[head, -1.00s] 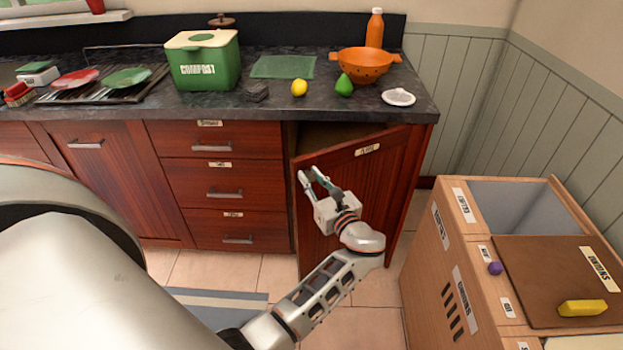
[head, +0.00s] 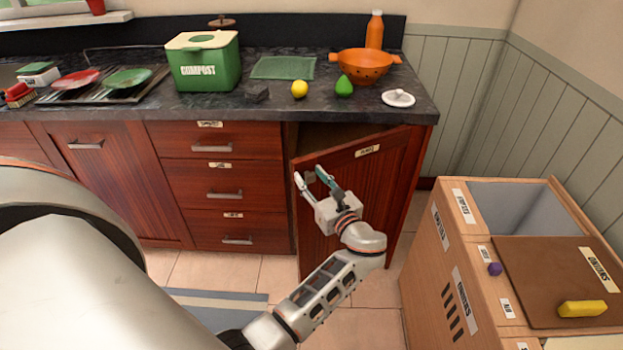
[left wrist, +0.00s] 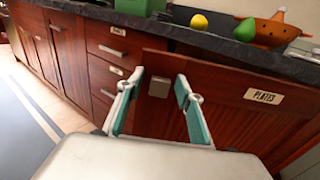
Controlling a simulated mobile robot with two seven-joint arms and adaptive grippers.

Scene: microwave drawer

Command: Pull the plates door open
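The plates door (head: 382,178) is a dark red wooden cabinet door at the right end of the counter. It stands ajar, with a dark gap at its left edge. Its label (left wrist: 263,96) reads PLATES in the left wrist view. My left gripper (head: 311,173) is in front of the door's upper left part, fingers spread. In the left wrist view the grey door handle (left wrist: 159,87) shows between the two open fingers, with space on both sides. I cannot tell how far the fingertips reach past it. My right gripper is not in view.
Drawers (head: 222,187) with bar handles stand left of the door. A wooden bin unit (head: 440,255) stands to the right, with tiled floor between. The dark counter (head: 220,106) above holds a green compost bin (head: 203,68), an orange colander (head: 366,68) and a lemon (head: 299,89).

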